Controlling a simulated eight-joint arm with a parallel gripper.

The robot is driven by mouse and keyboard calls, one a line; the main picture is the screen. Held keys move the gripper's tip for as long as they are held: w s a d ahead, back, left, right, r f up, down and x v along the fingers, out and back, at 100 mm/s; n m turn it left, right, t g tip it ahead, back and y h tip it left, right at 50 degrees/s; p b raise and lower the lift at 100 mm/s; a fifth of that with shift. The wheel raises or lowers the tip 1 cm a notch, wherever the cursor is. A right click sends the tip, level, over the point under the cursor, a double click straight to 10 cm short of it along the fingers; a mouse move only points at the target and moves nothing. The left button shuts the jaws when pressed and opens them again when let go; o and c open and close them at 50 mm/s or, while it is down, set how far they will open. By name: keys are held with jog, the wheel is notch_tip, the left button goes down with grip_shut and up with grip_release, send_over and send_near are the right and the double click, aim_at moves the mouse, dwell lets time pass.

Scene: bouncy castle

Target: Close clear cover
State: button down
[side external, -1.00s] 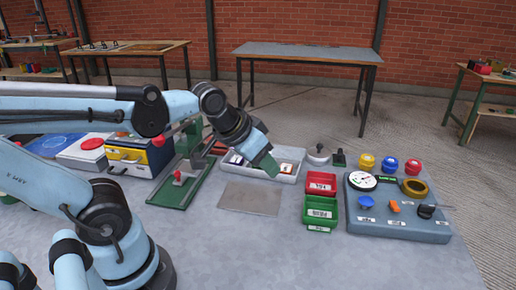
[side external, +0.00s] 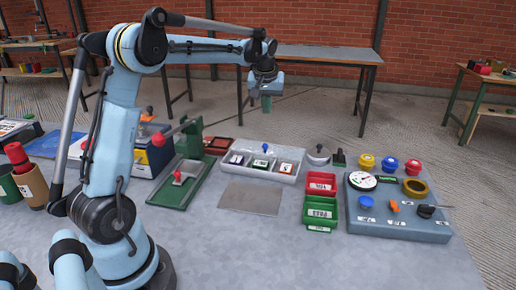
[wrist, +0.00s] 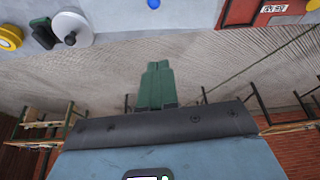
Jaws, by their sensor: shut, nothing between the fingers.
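The pale grey tray (side external: 293,178) stands on the table with several labelled cards in its compartments. A blue knob (side external: 265,147) shows at the middle of its far part; the knob also shows at the top edge of the wrist view (wrist: 153,3). The clear cover's outline is too faint for me to tell how it lies. My gripper (side external: 266,110) hangs above and beyond the tray's far edge, well clear of it. Its green fingers (wrist: 158,66) are together, with nothing between them.
A white bowl-like piece (side external: 318,154) stands just right of the tray, with yellow, blue and red buttons beyond. A red bin (side external: 320,185) and a green bin (side external: 320,213) stand in front right. A green press (side external: 190,138) is at left. A flat grey plate (side external: 250,198) lies in front.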

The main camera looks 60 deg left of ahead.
aim_at(267, 145)
jog(key=x, duration=1.1)
jog(key=shift+a, duration=0.4)
jog(key=shift+s+d, duration=0.65)
jog(key=shift+d, duration=0.2)
jog(key=shift+s+d+f, duration=0.15)
jog(key=shift+s+d, duration=0.45)
jog(key=shift+d, duration=0.1)
jog(key=shift+d, duration=0.1)
jog(key=s+d, duration=0.2)
jog(key=s, duration=0.1)
jog(key=s+d, duration=0.3)
jog(key=shift+s+d, duration=0.1)
jog(key=shift+s, duration=0.15)
